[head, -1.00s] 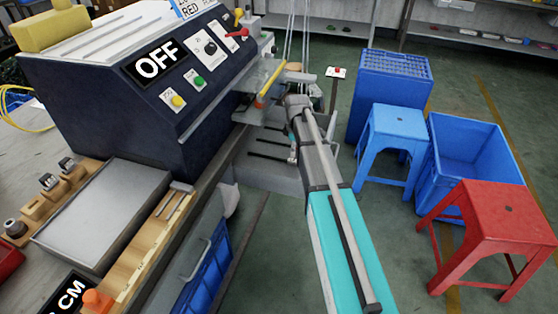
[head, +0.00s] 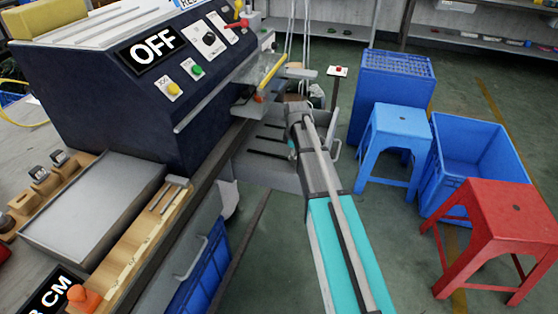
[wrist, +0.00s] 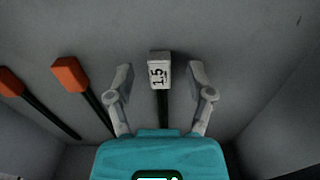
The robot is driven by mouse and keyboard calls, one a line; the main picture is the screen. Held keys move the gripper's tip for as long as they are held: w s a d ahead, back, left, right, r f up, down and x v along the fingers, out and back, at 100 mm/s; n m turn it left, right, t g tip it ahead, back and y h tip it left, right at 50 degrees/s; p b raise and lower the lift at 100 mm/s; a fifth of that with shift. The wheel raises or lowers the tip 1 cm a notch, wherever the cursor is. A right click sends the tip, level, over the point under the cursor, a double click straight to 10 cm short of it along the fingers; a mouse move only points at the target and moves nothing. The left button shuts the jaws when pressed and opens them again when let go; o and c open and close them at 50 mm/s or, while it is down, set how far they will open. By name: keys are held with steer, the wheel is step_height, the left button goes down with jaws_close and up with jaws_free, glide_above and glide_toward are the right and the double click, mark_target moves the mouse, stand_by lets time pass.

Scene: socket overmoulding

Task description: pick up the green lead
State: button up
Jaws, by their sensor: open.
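The fingers are open, one on each side, with a gap to the block. Two dark leads with orange ends lie to the left, the nearer orange end (wrist: 70,74) and a farther one (wrist: 10,82). No lead shows a clear green colour. In the head view, dark leads lie in a grey tray (head: 268,174) below the machine; my arm hides the fingers there.
A dark machine (head: 100,95) marked "OFF" stands at left above the grey tray, whose walls rise around the leads. A blue crate (head: 455,190), a blue stool (head: 400,125) and a red stool (head: 495,215) stand on the right. Green floor lies between.

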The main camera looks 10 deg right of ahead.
steer(key=shift+f, duration=0.15)
stand_by(0.5)
jaws_close()
